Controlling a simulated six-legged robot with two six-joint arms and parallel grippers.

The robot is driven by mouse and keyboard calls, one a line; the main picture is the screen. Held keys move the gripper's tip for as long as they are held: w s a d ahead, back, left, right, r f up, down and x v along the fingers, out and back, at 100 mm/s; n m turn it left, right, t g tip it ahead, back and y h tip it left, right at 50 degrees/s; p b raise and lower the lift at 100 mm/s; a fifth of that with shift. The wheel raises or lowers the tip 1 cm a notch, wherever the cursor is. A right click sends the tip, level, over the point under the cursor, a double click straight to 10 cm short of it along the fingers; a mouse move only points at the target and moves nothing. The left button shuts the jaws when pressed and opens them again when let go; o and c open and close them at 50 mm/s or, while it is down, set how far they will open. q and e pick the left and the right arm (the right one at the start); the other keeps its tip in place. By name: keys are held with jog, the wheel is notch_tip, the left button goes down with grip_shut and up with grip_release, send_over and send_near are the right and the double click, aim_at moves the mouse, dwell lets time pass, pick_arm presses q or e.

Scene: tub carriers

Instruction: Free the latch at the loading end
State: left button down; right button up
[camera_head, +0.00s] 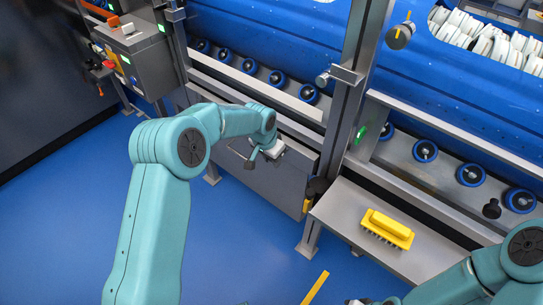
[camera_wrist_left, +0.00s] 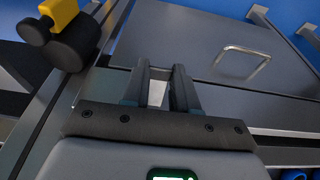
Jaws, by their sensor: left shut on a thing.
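My left arm reaches to the grey panel under the roller conveyor. In the head view my left gripper (camera_head: 257,157) is in front of this panel (camera_head: 290,177), near its wire handle (camera_head: 237,149). In the left wrist view the gripper (camera_wrist_left: 160,73) is shut, with a small pale thing (camera_wrist_left: 157,93) between its fingers; I cannot tell what it is. The panel's handle (camera_wrist_left: 243,63) shows there apart from the fingers. A black-and-yellow fitting (camera_head: 315,190), possibly a latch, sits right of the panel; a similar one (camera_wrist_left: 67,36) shows upper left in the wrist view. My right gripper is not clearly seen.
A yellow brush (camera_head: 388,229) lies on the grey shelf (camera_head: 343,208) at right. Blue rollers (camera_head: 425,150) line the conveyor behind. A control box (camera_head: 145,62) stands at upper left. A steel post (camera_head: 345,100) rises between the conveyor sections. Blue floor is open below the panel.

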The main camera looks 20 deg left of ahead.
pick_arm(q)
jog(key=shift+w+r, duration=0.1)
jog(key=shift+r, duration=0.05)
jog(key=c, duration=0.9)
grip_release()
jog(key=p+v, duration=0.1)
jog(key=v, duration=1.5)
jog(key=shift+r, duration=0.1)
